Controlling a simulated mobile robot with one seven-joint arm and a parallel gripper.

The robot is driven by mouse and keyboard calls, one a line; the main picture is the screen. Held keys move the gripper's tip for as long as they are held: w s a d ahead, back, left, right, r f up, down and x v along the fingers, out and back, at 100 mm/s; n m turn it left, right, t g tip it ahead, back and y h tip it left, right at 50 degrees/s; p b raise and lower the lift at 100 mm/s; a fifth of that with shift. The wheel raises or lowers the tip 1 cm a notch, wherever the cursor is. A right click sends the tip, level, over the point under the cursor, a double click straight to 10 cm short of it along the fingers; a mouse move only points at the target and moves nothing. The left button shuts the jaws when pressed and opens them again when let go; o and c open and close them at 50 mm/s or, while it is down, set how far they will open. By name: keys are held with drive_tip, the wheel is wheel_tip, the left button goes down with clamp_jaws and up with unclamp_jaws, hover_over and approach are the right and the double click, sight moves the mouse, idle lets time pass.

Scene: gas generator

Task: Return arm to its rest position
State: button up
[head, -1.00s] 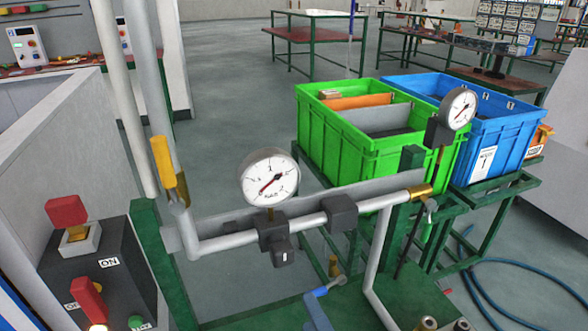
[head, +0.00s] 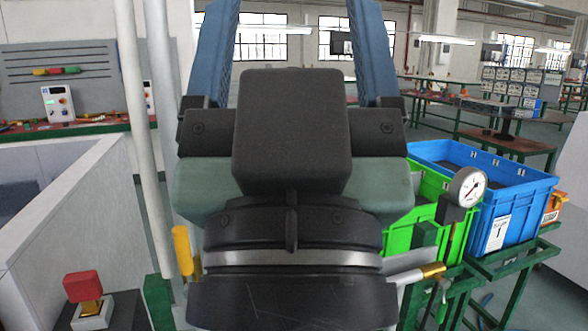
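My gripper (head: 294,25) fills the middle of the head view, close to the camera and seen from its back. Its two blue fingers point up and stand wide apart, with only windows and wall showing between them. The fingertips run to the top edge of the picture.
A green crate (head: 458,200) and a blue crate (head: 520,215) stand on a green frame at right. A pressure gauge (head: 467,187) is in front of them. A red switch (head: 82,286) is at lower left, near a yellow-handled valve (head: 182,250).

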wheel_tip(320, 180, up, 13)
drive_tip(key=p, duration=1.1)
drive_tip(key=shift+f, duration=0.1)
